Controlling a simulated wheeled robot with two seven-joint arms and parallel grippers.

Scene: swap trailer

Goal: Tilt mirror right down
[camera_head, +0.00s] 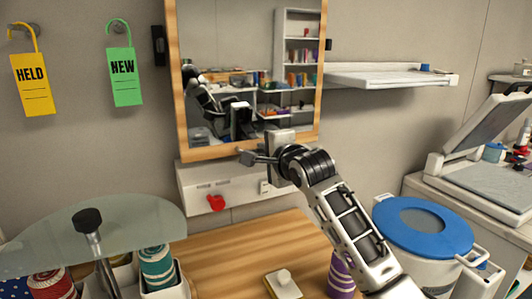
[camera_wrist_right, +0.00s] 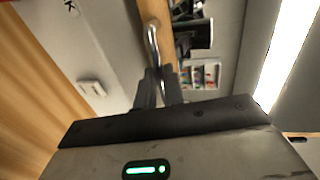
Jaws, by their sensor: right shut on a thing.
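The mirror (camera_head: 245,75) hangs on the wall in a wooden frame (camera_head: 180,90) and reflects the room and parts of me. My right gripper (camera_head: 247,158) is at the lower edge of the frame, in front of the white panel below it. In the right wrist view, a metal handle (camera_wrist_right: 152,42) sticks out from the wooden frame (camera_wrist_right: 157,12), and my right gripper (camera_wrist_right: 157,80) is shut on its end. In the head view the handle is mostly hidden by the gripper. My left gripper is not in view.
A white panel with a red knob (camera_head: 216,203) is below the mirror. A white shelf (camera_head: 390,78) is at right. A blue-lidded bin (camera_head: 422,228) stands beside my right arm. A glass top (camera_head: 100,232) is at lower left. Yellow (camera_head: 34,85) and green (camera_head: 125,78) tags hang at left.

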